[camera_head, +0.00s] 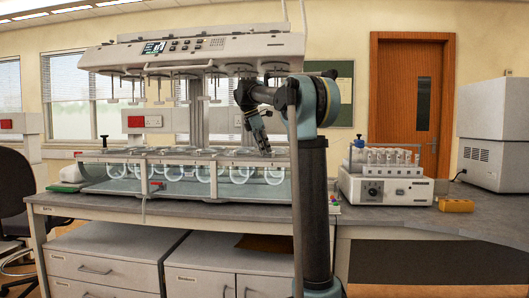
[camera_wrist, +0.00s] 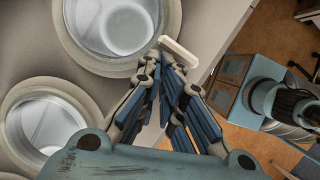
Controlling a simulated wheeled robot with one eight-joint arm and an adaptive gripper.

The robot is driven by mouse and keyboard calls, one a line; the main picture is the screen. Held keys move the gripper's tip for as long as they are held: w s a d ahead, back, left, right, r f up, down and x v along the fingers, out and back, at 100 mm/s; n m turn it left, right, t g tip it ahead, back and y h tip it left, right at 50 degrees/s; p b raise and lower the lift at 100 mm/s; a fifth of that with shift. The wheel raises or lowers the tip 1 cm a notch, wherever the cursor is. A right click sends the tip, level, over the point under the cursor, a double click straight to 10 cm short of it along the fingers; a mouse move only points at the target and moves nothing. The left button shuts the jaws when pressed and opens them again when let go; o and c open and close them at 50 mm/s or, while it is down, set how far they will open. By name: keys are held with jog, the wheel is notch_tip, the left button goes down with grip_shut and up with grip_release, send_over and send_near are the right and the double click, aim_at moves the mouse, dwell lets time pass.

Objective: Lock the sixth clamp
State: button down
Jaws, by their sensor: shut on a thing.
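My gripper (camera_head: 265,149) is at the right end of the tablet tester's row of vessels, low over the vessel plate. In the wrist view my gripper (camera_wrist: 168,64) has its fingers close together, shut on a cream bar-shaped clamp (camera_wrist: 179,52). The clamp lies beside the rim of a round vessel (camera_wrist: 118,24), near the plate's edge. The fingertips partly hide how the clamp is mounted. In the head view my arm and gripper cover this clamp, and its lock position cannot be read.
A second vessel (camera_wrist: 45,128) lies at lower left in the wrist view. The tester's head (camera_head: 195,52) with hanging shafts is above the plate. A white device with vials (camera_head: 385,188) and a yellow block (camera_head: 456,206) stand on the bench to the right.

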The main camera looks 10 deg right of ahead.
jog(key=a, duration=0.2)
jog(key=w+a, duration=0.1)
jog(key=a, duration=0.1)
jog(key=shift+w, duration=0.1)
jog(key=w+v, duration=0.1)
jog(key=v, duration=0.9)
jog(key=s+d+f+m+y, duration=0.1)
jog(key=s+d+f+m, duration=0.4)
jog(key=s+f, duration=0.45)
jog(key=s+d+f+m+y, duration=0.1)
jog(key=s+d+f+m, duration=0.3)
jog(key=s+f, duration=0.55)
jog(key=s+d+f+m+y, duration=0.1)
jog(key=s+f+m, duration=0.4)
jog(key=s+f, duration=0.7)
jog(key=s+d+f+m+t+y, duration=0.1)
jog(key=s+f+m, duration=0.4)
jog(key=s+f, duration=0.8)
notch_tip(320, 180, down, 5)
jog(key=shift+d+r+t, duration=0.15)
jog(key=shift+d+t, duration=0.15)
jog(key=shift+d, duration=0.1)
jog(key=shift+s, duration=0.1)
